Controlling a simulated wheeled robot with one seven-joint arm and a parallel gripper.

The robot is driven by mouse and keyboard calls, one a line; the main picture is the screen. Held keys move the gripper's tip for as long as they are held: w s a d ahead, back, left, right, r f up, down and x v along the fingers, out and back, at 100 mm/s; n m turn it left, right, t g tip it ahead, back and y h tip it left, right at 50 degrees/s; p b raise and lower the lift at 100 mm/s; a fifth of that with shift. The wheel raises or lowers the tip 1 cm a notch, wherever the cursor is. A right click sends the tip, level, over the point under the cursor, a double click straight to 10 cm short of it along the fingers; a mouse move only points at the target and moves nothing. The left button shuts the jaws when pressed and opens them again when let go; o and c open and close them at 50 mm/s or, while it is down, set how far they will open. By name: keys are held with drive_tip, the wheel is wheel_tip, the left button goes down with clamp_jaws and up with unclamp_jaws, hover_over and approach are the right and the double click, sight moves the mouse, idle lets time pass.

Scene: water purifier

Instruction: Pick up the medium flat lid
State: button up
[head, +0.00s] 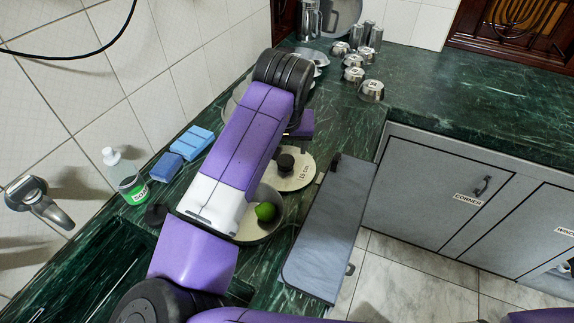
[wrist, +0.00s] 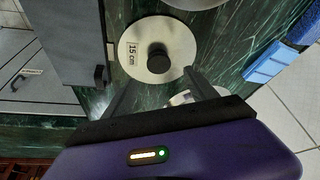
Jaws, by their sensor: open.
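A round, pale flat lid with a black knob and a "15 cm" label lies on the green counter in the head view (head: 297,181). It also shows in the wrist view (wrist: 140,68), just ahead of my gripper (wrist: 158,77). The gripper is open and empty, with its two fingers spread towards the lid's near edge and the knob between their lines. I cannot tell its height above the lid. In the head view my arm hides most of the gripper. Another pale round item (wrist: 183,98) is partly hidden behind the right finger.
Blue sponges (head: 194,143) and a soap bottle (head: 125,178) stand by the left wall. Several metal containers (head: 371,90) are at the back. A grey panel (head: 330,230) stands open at the counter's right edge.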

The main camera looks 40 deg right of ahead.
sight(286, 160)
drive_tip(key=shift+x, duration=3.6)
drive_tip(key=shift+s+a, duration=0.1)
drive_tip(key=shift+s, duration=0.1)
clamp_jaws()
